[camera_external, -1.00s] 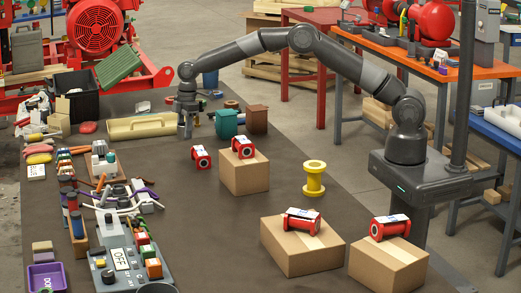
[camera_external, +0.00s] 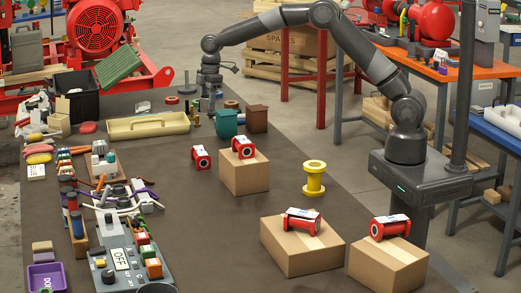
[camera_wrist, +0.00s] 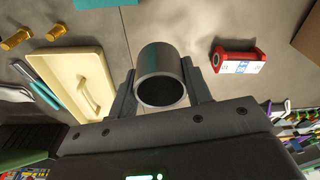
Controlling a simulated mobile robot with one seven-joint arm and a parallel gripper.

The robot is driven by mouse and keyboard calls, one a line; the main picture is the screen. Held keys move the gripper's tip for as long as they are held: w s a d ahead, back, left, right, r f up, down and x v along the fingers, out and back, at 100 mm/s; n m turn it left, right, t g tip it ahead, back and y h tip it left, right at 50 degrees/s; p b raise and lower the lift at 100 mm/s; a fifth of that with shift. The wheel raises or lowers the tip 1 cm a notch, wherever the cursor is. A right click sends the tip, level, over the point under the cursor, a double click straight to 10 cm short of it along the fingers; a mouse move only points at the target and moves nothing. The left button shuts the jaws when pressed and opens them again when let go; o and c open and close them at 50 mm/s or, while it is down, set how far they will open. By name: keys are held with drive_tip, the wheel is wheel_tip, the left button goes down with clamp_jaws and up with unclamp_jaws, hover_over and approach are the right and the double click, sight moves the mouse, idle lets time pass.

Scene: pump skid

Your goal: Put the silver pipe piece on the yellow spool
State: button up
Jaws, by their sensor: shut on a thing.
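The silver pipe piece (camera_wrist: 158,58) is a short, hollow grey cylinder. In the wrist view it sits between the two fingers of my gripper (camera_wrist: 160,80), which are shut on it, with its open end facing the camera.
The cream tray (camera_external: 148,126), a teal bin (camera_external: 227,124) and a brown bin (camera_external: 257,119) stand near my gripper. Red-ended pieces rest on cardboard boxes (camera_external: 244,175) around the spool, and one (camera_external: 201,157) is on the table.

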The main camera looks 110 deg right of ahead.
drive_tip(key=s+a+r, duration=0.3)
drive_tip(key=a+r, duration=0.1)
drive_tip(key=a, duration=0.7)
drive_tip(key=s+a+r, duration=0.3)
drive_tip(key=a, duration=0.8)
drive_tip(key=s+a+r+n, duration=0.1)
drive_tip(key=s+a+r, duration=0.1)
drive_tip(key=s+a, duration=0.7)
approach(314, 165)
drive_tip(key=shift+w+f, duration=0.2)
drive_tip(key=shift+f, duration=0.3)
drive_tip(key=shift+w+f, duration=0.2)
drive_tip(key=shift+f, duration=2.3)
